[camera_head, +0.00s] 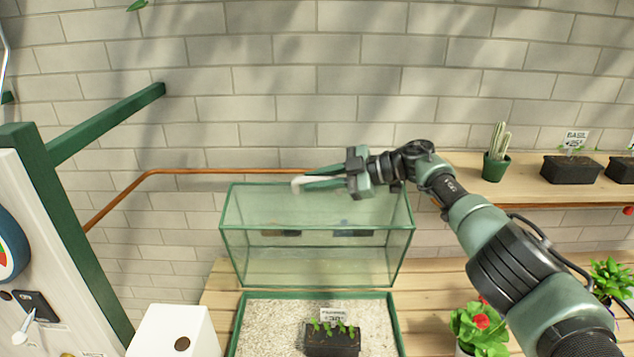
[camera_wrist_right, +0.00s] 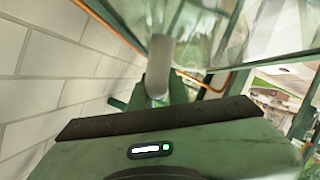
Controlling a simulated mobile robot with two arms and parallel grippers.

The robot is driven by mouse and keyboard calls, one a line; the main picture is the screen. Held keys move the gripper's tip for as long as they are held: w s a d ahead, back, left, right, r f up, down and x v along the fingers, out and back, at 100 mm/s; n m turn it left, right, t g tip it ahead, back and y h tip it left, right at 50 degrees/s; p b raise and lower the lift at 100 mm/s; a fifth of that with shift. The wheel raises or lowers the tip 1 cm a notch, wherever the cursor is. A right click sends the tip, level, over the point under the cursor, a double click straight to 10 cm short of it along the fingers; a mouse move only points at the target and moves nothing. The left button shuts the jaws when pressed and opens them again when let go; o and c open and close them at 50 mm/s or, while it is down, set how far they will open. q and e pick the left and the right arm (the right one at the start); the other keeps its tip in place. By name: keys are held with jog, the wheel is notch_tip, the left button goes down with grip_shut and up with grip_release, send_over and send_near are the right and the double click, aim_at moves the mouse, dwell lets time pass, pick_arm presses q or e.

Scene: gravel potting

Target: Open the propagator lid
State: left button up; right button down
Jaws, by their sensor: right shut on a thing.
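The clear propagator lid (camera_head: 318,262) with green edges is swung up behind its green-rimmed tray (camera_head: 398,327), so the tray's front is uncovered. My right gripper (camera_head: 312,181) is at the lid's upper edge, shut on a pale grey handle (camera_head: 299,184). The handle (camera_wrist_right: 159,62) also shows between the fingers in the right wrist view, with the lid's clear panel (camera_wrist_right: 265,30) beside it. The tray holds pale gravel and a dark pot of seedlings (camera_head: 333,342) with a price label. My left gripper is not in view.
A brick wall (camera_head: 330,80) stands close behind the lid, with a copper pipe (camera_head: 205,171) along it. A shelf at right bears a cactus (camera_head: 497,150) and dark planters (camera_head: 570,170). A white box (camera_head: 176,332) is left of the tray; a red-flowered plant (camera_head: 480,328) is right.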

dwell(0.4)
jog(key=c, duration=1.3)
grip_release()
jog(key=shift+c, duration=0.2)
jog(key=shift+d+r, duration=0.15)
jog(key=shift+d, duration=0.35)
jog(key=b+v, duration=0.2)
jog(key=v, duration=0.4)
jog(key=shift+s+d, duration=0.1)
jog(key=shift+d, duration=0.25)
jog(key=shift+r, duration=0.1)
